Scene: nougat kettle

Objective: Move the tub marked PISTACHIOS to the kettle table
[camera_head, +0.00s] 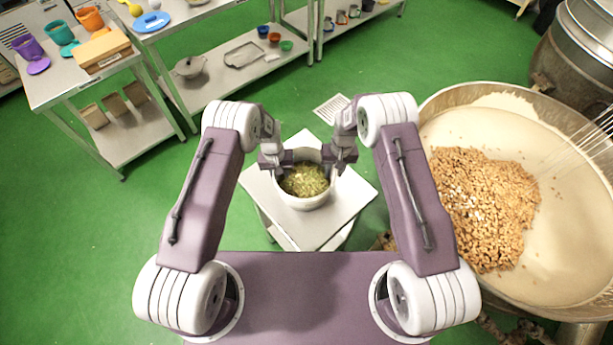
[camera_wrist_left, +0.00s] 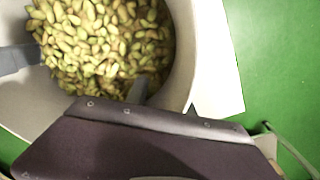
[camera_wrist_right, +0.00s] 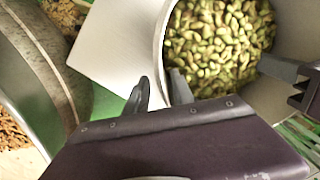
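A white tub (camera_head: 303,203) full of green-brown nuts stands upright on a small pale table (camera_head: 341,212) in front of me; no label shows. My left gripper (camera_head: 284,164) is at the tub's left rim. In the left wrist view (camera_wrist_left: 164,98) its fingers are apart, one inside the tub and one outside. My right gripper (camera_head: 334,166) is at the right rim. In the right wrist view (camera_wrist_right: 160,88) its fingers are also apart, either side of the tub wall. I see no clear contact of the fingers with the wall.
A large kettle (camera_head: 447,94) of cream mass and nuts stands close on the right, with a wire whisk (camera_head: 580,146). Steel shelves (camera_head: 225,65) with tools, and a bench (camera_head: 60,88) with coloured cups and a wooden box (camera_head: 103,52), are at the back left. Green floor is clear at left.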

